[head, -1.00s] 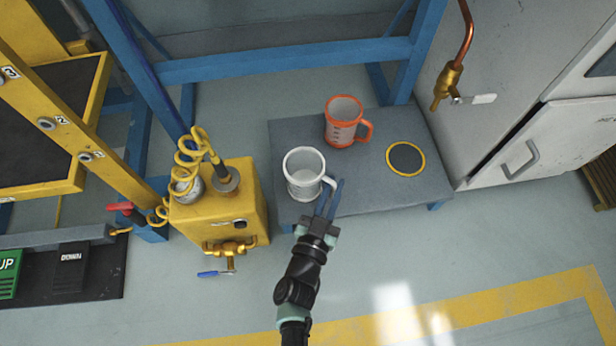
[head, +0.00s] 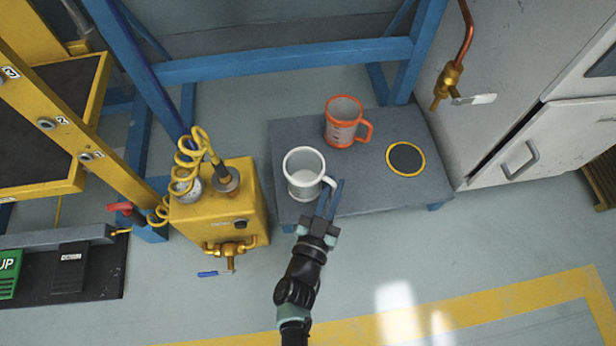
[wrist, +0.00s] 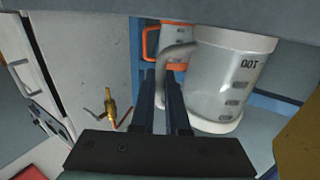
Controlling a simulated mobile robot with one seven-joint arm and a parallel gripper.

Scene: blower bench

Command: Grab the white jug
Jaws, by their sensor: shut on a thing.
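The white jug (head: 303,172) stands upright on the left part of a low grey bench (head: 400,193), its handle pointing to the lower right. My gripper (head: 330,198) reaches in from the front with its two blue fingers at the handle. In the wrist view, the jug (wrist: 225,80) is at the right and the fingers (wrist: 162,90) close on the lower part of its handle. The gripper is shut on the handle. The exact contact is partly hidden by the fingers.
An orange jug (head: 342,123) stands just behind the white one. A yellow-ringed dark disc (head: 405,159) lies on the bench's right. A yellow tank (head: 232,210) with a coiled hose is close at left. A brass valve (head: 448,86) hangs at the cabinet (head: 535,115). Floor in front is clear.

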